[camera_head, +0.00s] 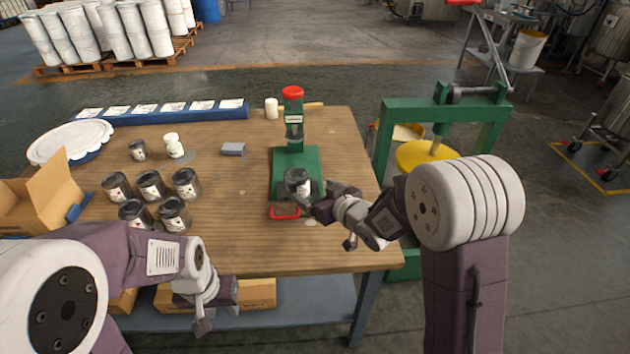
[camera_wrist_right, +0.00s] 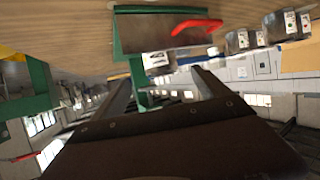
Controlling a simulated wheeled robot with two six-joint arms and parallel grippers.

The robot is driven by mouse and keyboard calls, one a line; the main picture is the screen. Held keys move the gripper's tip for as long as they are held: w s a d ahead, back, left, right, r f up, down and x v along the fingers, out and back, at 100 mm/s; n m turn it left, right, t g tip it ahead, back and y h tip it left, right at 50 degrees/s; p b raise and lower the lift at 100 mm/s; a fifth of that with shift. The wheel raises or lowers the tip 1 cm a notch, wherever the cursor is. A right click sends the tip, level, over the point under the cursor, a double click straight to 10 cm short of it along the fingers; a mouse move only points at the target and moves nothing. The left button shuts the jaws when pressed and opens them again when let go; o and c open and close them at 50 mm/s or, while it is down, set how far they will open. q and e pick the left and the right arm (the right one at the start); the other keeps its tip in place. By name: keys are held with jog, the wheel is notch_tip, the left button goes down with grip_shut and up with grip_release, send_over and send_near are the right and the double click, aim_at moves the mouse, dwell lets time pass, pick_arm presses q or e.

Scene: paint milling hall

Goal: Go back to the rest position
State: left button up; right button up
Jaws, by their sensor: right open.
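My right gripper (camera_head: 322,202) is at the front of a green press (camera_head: 294,158) with a red top. Its two fingers are spread and show apart in the right wrist view (camera_wrist_right: 163,88). A dark-lidded jar (camera_head: 298,181) sits on the front of the press base, close beside the right fingertips. Whether they touch it I cannot tell. My left gripper (camera_head: 232,291) hangs low in front of the table's front edge, over the lower shelf. Its jaws are too small and dark to read.
Several dark jars (camera_head: 150,186) stand on the table's left, beside an open cardboard box (camera_head: 42,200). A green frame (camera_head: 442,117) with a yellow disc (camera_head: 425,155) stands right of the table.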

jog(key=s+d+r+m+h+p, duration=0.1)
jog(key=d+r+p, duration=0.25)
jog(key=r, duration=0.25)
jog(key=d+r+m+h+p, duration=0.1)
jog(key=d+r+p, duration=0.1)
jog(key=r+p, duration=0.35)
jog(key=s+d+f+m+g+h, duration=0.1)
jog(key=s+f+g, duration=0.4)
jog(key=s, duration=0.7)
jog(key=s+d+f+m+g+h+p, duration=0.1)
jog(key=s+d+f+g, duration=0.4)
jog(key=s, duration=0.7)
jog(key=shift+d+f+m+g+h, duration=0.4)
jog(key=shift+d+m+h, duration=0.25)
jog(key=shift+m+h, duration=0.2)
